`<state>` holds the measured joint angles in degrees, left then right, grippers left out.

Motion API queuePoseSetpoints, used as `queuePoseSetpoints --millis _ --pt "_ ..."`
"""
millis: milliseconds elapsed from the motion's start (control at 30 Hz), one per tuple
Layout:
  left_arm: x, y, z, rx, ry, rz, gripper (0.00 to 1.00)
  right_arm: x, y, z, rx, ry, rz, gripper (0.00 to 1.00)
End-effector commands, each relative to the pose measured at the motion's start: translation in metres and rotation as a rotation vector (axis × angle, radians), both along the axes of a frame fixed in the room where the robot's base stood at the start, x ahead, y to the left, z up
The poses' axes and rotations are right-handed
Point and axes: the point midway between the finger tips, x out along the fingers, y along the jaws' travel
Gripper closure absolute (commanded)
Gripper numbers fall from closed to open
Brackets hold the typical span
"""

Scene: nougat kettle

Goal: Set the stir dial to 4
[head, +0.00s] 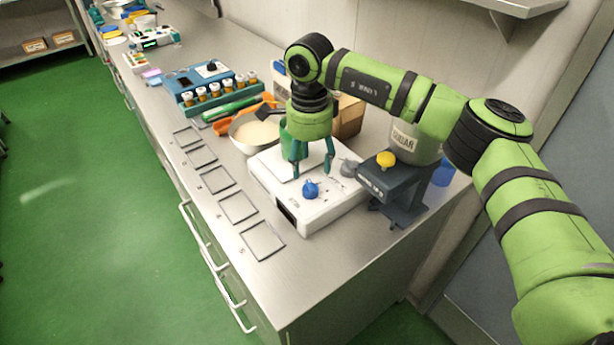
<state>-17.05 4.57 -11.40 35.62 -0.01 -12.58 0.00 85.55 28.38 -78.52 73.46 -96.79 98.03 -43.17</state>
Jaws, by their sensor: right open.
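A white box-shaped unit (325,211) stands near the counter's front end, with a dark display on its front face. A blue dial (311,189) sits on its top, and a grey knob (348,168) is at its right side. Small markings near the dials are too small to read, so I cannot tell the stir setting. My right gripper (312,174) points down over the unit, open and empty, its fingertips just behind the blue dial and apart from it. My left gripper is not in view.
A dark grey device (392,185) with a yellow knob (385,159) stands close on the right. A bowl of pale contents (258,133), a blue rack of small bottles (205,92) and a brown box (348,117) stand behind. Square outlines (238,207) mark the clear left counter edge.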

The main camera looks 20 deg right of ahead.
Motion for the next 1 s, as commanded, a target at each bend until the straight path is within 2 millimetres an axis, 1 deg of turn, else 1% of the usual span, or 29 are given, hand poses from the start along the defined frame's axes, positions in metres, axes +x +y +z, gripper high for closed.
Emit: queuePoseSetpoints --millis 33,200,400,533,767,867,900,933,1000 --pt "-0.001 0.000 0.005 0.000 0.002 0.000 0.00 -0.001 0.000 -0.005 -0.002 0.005 0.000 0.41" --pt "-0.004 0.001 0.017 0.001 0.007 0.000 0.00 -0.001 0.001 -0.031 0.002 0.006 0.001 0.41" --pt "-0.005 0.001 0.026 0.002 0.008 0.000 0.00 -0.001 0.002 -0.056 0.005 0.003 0.001 0.41" --pt "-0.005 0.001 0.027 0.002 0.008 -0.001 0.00 -0.001 0.002 -0.064 0.005 0.003 0.002 0.41" --pt "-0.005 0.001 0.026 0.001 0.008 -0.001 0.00 -0.001 0.002 -0.065 0.006 0.002 0.002 0.41" --pt "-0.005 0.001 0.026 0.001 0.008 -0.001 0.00 -0.001 0.002 -0.065 0.006 0.002 0.002 0.77" --pt "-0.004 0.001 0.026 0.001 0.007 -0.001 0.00 -0.001 0.002 -0.065 0.006 0.002 0.002 0.93" --pt "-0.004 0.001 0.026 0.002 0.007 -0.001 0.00 -0.001 0.002 -0.065 0.007 0.001 0.002 0.96" --pt "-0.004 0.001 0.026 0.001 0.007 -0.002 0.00 -0.001 0.003 -0.065 0.008 0.001 0.002 0.96"
